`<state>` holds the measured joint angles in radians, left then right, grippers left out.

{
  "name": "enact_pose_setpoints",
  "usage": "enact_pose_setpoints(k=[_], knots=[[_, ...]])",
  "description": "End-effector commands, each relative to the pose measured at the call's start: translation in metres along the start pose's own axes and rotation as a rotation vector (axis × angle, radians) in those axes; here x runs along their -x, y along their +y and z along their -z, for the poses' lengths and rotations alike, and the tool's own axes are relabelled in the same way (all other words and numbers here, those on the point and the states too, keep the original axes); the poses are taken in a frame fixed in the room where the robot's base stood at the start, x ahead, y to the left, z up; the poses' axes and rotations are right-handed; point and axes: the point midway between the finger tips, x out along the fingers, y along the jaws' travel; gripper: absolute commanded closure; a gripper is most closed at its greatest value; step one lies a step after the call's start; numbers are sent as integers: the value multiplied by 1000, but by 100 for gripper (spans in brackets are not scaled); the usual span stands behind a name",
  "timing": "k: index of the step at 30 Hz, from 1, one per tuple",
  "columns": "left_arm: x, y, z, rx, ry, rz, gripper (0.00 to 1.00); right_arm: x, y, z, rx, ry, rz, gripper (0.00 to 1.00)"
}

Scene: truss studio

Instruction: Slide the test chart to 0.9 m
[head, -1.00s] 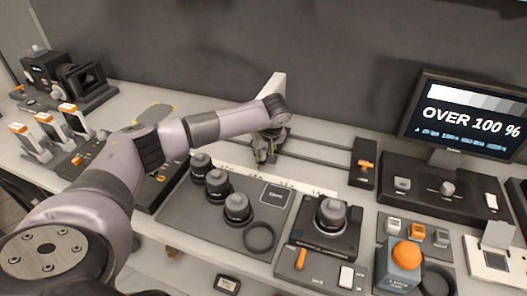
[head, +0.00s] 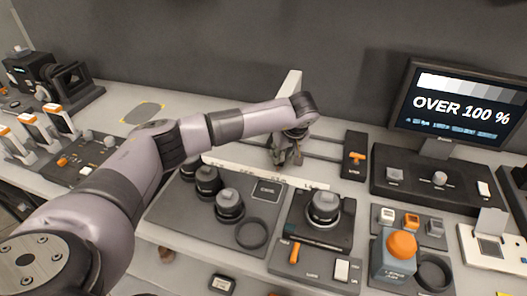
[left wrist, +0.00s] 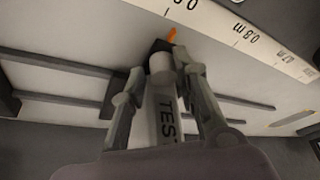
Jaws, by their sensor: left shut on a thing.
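The test chart shows as a white panel (head: 290,88) standing behind my left gripper (head: 287,157), mostly hidden by the arm. In the left wrist view the fingers (left wrist: 163,85) are shut around the light upright post marked "TEST" (left wrist: 164,115). An orange pointer (left wrist: 172,36) shows just beyond the fingertips, at the scale strip (left wrist: 235,33). It lies near a label cut off by the frame edge, past the "0.8 m" mark. I cannot read that label fully. My right gripper is not in view.
Dark rails (head: 325,146) run right to an end block with an orange lever (head: 357,157). Several lenses (head: 229,205) stand on a grey mat in front. A monitor (head: 459,108) reads "OVER 100 %".

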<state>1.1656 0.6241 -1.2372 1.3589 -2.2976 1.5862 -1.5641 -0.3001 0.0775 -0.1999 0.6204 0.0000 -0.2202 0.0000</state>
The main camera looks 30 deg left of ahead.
Motion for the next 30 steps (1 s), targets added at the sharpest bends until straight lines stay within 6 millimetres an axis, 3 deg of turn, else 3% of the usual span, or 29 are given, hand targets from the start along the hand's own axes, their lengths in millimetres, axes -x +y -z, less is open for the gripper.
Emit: enact_pose_setpoints(k=[12, 13, 19, 30], knots=[[2, 7, -6, 6, 2, 6, 100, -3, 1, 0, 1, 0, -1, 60], [2, 7, -6, 5, 2, 6, 70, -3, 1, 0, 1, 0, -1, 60], [2, 8, -6, 4, 3, 5, 57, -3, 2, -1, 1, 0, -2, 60], [8, 8, -5, 2, 3, 2, 57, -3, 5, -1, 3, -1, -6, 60]])
